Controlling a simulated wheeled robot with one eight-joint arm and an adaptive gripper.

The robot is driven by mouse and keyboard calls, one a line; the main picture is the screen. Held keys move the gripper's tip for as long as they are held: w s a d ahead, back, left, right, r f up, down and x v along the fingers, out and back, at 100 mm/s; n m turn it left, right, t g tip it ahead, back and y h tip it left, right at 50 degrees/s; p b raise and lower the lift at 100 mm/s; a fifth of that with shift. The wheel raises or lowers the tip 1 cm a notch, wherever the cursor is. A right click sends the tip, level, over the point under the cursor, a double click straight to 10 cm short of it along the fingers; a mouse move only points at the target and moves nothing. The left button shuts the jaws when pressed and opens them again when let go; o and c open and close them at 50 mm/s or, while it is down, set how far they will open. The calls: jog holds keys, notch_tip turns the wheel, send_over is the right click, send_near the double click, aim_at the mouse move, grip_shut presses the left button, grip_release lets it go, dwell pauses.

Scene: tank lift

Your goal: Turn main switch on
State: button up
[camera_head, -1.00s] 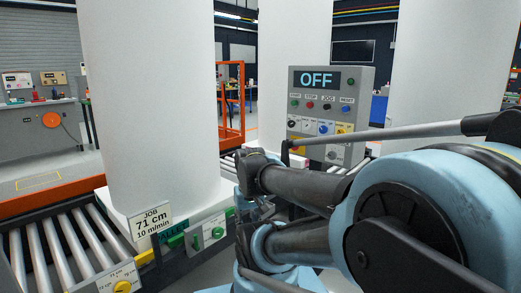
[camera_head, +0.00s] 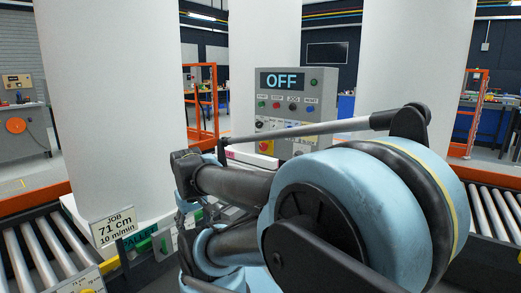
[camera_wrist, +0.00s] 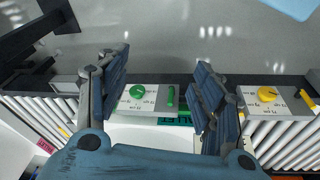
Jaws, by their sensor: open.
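The grey control panel (camera_head: 325,88) stands beyond my arm in the head view. Its display (camera_head: 283,80) reads OFF. Rows of small coloured buttons and selectors sit below it. A red-on-yellow control (camera_head: 265,147) shows at its lower left; I cannot tell if this is the main switch. My arm hides part of the panel's lower right. In the wrist view, my gripper (camera_wrist: 163,60) is open and empty, pointing down over a low conveyor-side panel. A green knob (camera_wrist: 138,92) and a green handle (camera_wrist: 170,95) show between its fingers, apart from them.
A job sign (camera_head: 113,226) reading 71 cm, 10 m/min stands by the left rollers (camera_head: 35,250). Large white cylinders (camera_head: 110,100) stand around the panel. A yellow knob (camera_wrist: 267,93) sits at right in the wrist view. An orange frame (camera_head: 201,105) stands behind.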

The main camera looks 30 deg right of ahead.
jog(key=w+d+r+n+t+h, duration=0.1)
jog(key=w+d+r+n+h, duration=0.3)
jog(key=w+d, duration=0.5)
jog(key=w+d+r+n+t+h, duration=0.1)
jog(key=w+d+r+n+h, duration=0.1)
jog(key=w+d+n+h, duration=0.5)
jog(key=w+d+r+n+t+h, duration=0.1)
jog(key=w+d+r+n, duration=0.2)
jog(key=w+d, duration=0.85)
jog(key=w+d+n+h, duration=0.1)
jog(key=w+d+n, duration=0.1)
jog(key=w+d, duration=0.2)
jog(key=w+d+n+t+h, duration=0.1)
jog(key=w+d+n, duration=0.2)
jog(key=d, duration=0.7)
jog(key=w+d+f+n+h, duration=0.1)
jog(key=w+d+n, duration=0.1)
jog(key=w+d, duration=0.3)
jog(key=d, duration=0.3)
jog(key=shift+w+n+h, duration=0.3)
jog(key=shift+h, duration=0.1)
jog(key=c, duration=1.1)
jog(key=shift+t, duration=0.3)
